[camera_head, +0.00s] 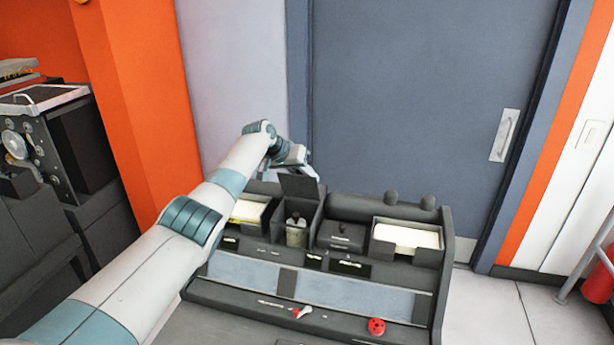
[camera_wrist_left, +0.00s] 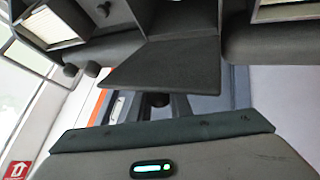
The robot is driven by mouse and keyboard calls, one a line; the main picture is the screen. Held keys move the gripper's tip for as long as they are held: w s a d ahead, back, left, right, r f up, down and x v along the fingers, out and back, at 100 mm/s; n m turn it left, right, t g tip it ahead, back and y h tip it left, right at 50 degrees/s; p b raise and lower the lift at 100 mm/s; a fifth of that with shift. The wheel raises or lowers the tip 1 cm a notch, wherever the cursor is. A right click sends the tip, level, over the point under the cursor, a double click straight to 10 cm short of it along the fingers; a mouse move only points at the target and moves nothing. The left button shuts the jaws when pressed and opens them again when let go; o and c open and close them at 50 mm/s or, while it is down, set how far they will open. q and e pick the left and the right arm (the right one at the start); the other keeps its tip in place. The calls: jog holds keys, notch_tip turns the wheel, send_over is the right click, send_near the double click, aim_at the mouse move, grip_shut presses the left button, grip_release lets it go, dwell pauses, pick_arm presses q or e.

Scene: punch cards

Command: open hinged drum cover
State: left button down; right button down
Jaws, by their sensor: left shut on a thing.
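The drum cover (camera_head: 299,187) is a dark flat plate standing up, roughly upright, at the back of the drum box (camera_head: 311,215) in the head view. The box is open and a pale drum (camera_head: 296,233) shows inside it. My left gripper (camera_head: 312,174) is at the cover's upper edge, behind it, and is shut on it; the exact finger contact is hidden. In the left wrist view the cover (camera_wrist_left: 165,65) fills the upper middle as a dark panel. My right gripper is in neither view.
Card trays flank the drum box: a left one (camera_head: 248,211) partly behind my arm and a right one (camera_head: 407,236) with pale cards. Two dark knobs stand behind the right tray. A grey door (camera_head: 420,90) and a wall are close behind the machine.

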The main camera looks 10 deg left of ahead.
pick_arm(q)
jog(key=shift+s+f, duration=0.15)
jog(key=shift+f, duration=0.35)
jog(key=c, duration=1.6)
grip_release()
jog(key=shift+c, duration=0.2)
jog(key=shift+w, duration=0.35)
jog(key=shift+s+a+r, duration=0.1)
jog(key=shift+s+r, duration=0.05)
jog(key=shift+r, duration=0.2)
jog(key=shift+v, duration=0.8)
jog(key=b+v, duration=0.5)
jog(key=v, duration=1)
jog(key=shift+a+f, duration=0.1)
jog(key=shift+s, duration=0.1)
